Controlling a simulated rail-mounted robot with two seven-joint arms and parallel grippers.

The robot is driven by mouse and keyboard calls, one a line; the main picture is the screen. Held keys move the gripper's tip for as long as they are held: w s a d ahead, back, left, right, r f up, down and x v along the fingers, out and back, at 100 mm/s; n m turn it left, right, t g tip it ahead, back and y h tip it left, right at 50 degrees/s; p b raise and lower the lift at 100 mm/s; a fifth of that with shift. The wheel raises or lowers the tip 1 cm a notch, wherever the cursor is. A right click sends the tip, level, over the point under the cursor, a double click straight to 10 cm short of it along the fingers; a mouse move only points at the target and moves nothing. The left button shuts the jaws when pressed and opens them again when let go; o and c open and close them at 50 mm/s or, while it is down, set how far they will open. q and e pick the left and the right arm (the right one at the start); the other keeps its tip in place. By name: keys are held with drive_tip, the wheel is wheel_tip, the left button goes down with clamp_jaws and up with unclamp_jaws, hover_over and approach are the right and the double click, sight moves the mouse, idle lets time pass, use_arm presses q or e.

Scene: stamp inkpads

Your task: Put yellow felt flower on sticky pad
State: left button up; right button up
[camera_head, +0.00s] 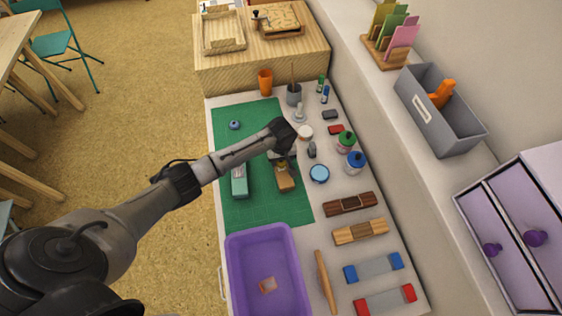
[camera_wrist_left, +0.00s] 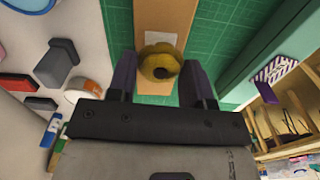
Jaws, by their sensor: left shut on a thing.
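The yellow felt flower (camera_wrist_left: 160,65) is a mustard-yellow, cup-like piece with a dark middle, between the two fingers of my left gripper (camera_wrist_left: 160,82) in the wrist view. My left gripper is shut on it. In the head view the gripper (camera_head: 283,162) is over the green mat, and the flower shows as a small yellow patch just below it. A tan-brown block (camera_head: 286,185) lies under the flower; it also shows in the wrist view (camera_wrist_left: 165,18). I cannot tell whether flower and block touch, or which thing is the sticky pad. My right gripper is not in view.
A teal case (camera_head: 240,186) lies left of the block on the green cutting mat (camera_head: 240,211). Round lidded pots, including a blue one (camera_head: 319,174), stand to the right. A purple bin (camera_head: 231,270) is at the near edge. The mat's far left is mostly clear.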

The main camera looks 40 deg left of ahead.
use_arm(q)
drive_tip(key=shift+f, duration=0.75)
drive_tip(key=shift+f, duration=0.15)
drive_tip(key=o, duration=0.9)
drive_tip(key=shift+r, duration=0.5)
wheel_tip(320, 180, up, 11)
drive_tip(key=shift+w+r+p, duration=0.1)
drive_tip(key=shift+r+p, duration=0.1)
drive_tip(key=shift+p, duration=0.95)
